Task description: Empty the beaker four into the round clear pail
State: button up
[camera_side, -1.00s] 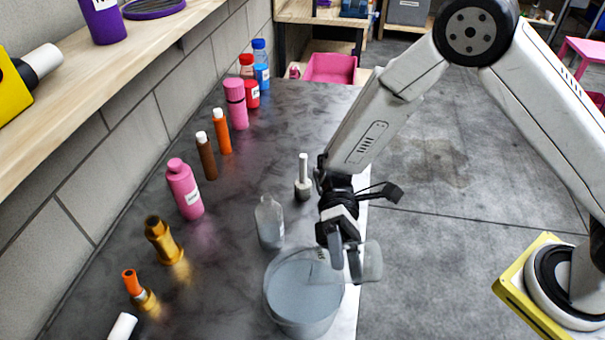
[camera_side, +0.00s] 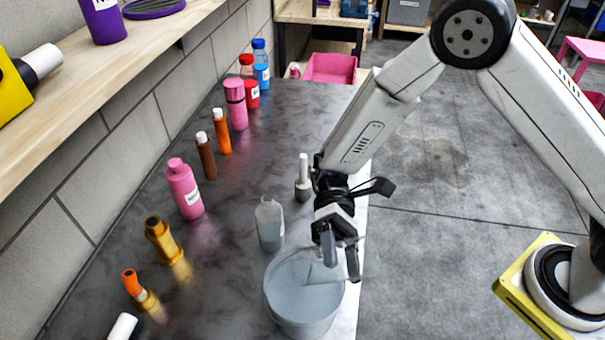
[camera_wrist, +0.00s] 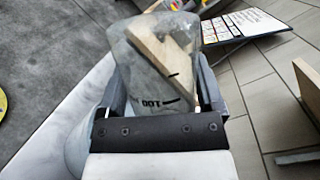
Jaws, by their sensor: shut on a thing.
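The round clear pail (camera_side: 300,318) stands near the right edge of the dark counter in the side view. My gripper (camera_side: 340,268) is over the right part of its mouth, shut on a clear beaker (camera_side: 322,273). The beaker is tilted, its open end toward the left over the pail. In the wrist view the clear beaker (camera_wrist: 150,75) sits between the fingers with dark print on its wall. I cannot make out its label fully or tell whether anything remains in it.
A clear bottle (camera_side: 269,225) and a grey piece with a white stem (camera_side: 303,180) stand behind the pail. Several coloured bottles (camera_side: 185,190) line the wall side. A wooden shelf (camera_side: 90,80) overhangs at left.

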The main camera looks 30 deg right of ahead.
jog(key=shift+w+a+r+m, duration=0.25)
jog(key=shift+m, duration=0.35)
dwell(0.5)
dwell(0.8)
jog(key=n, duration=0.1)
jog(key=s+d+f+n, duration=0.1)
jog(key=n, duration=0.1)
jog(key=shift+s+d+f+t, duration=0.2)
jog(key=shift+s+d+t, duration=0.05)
jog(key=shift+t, duration=0.05)
jog(key=shift+s+d+f+n, duration=0.25)
jog(key=shift+f+n, duration=0.15)
jog(key=shift+n, duration=0.5)
jog(key=shift+f+t, duration=0.15)
jog(key=shift+t, duration=0.15)
